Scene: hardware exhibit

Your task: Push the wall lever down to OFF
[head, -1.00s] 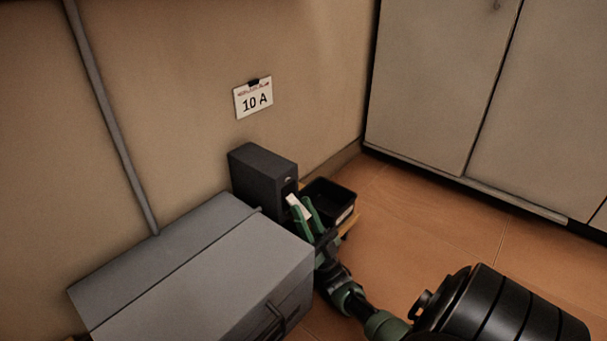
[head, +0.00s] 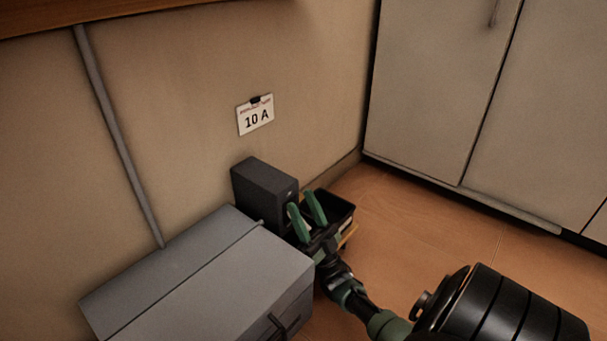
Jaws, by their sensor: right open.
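I cannot make out the wall lever for certain. A dark grey box (head: 262,192) stands against the wall, with a small pale mark near the top of its right-hand face. My right gripper (head: 301,204) is open, its two green fingers pointing up in front of that face. Nothing shows between the fingers. The fingers and wrist hide the lower part of that face, and I cannot tell whether they touch it. My left gripper is not in view.
A large grey case (head: 200,280) fills the lower left, close beside my right wrist. A black open bin (head: 341,210) sits just behind the gripper.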

